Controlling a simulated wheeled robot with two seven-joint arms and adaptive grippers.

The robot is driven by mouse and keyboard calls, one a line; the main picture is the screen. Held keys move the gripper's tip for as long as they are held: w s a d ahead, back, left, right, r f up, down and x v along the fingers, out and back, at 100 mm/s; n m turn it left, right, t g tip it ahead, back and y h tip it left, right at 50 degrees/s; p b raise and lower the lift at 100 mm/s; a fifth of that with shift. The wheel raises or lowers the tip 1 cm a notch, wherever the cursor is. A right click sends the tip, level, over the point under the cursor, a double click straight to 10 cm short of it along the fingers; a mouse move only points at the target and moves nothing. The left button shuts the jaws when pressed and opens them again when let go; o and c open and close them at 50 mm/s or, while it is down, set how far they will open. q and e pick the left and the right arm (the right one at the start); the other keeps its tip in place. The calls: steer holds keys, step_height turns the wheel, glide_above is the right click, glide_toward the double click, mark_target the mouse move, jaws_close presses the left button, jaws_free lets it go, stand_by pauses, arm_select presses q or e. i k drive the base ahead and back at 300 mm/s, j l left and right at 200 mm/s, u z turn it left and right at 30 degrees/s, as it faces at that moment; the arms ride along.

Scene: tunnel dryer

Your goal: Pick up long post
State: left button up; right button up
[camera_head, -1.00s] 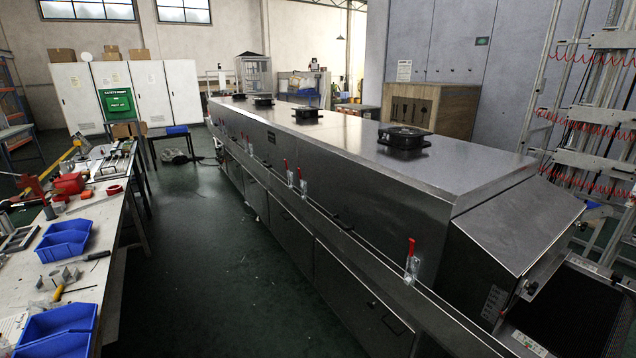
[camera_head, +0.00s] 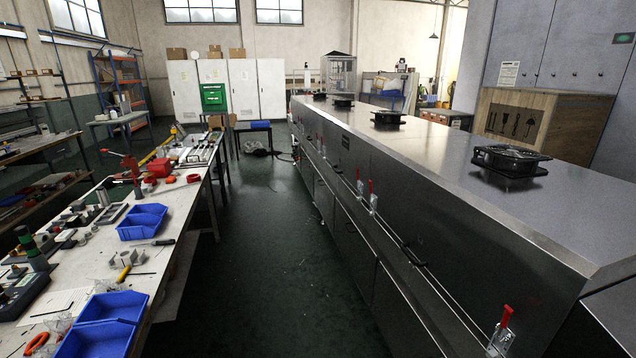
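I cannot pick out the long post with certainty in the head view. A workbench (camera_head: 172,262) along the left holds many small parts, and some thin dark rods among them are too small to identify. Neither of my grippers is in view.
A long steel tunnel dryer (camera_head: 430,185) with black fans on top fills the right side. Blue bins (camera_head: 143,222) and a red-handled toggle press (camera_head: 131,170) stand on the bench. The green floor aisle (camera_head: 275,260) between bench and dryer is clear. White cabinets (camera_head: 243,88) stand at the back.

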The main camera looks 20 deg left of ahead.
mark_target(105, 199)
steer(key=i+j+u, duration=0.1)
steer(key=i+u, duration=0.7)
steer(key=i+l+u, duration=0.1)
steer(key=i+u, duration=0.35)
steer(key=i, duration=0.3)
steer(key=i+u, duration=0.85)
steer(key=i+l+u, duration=0.25)
steer(key=u, duration=0.15)
steer(key=i, duration=0.05)
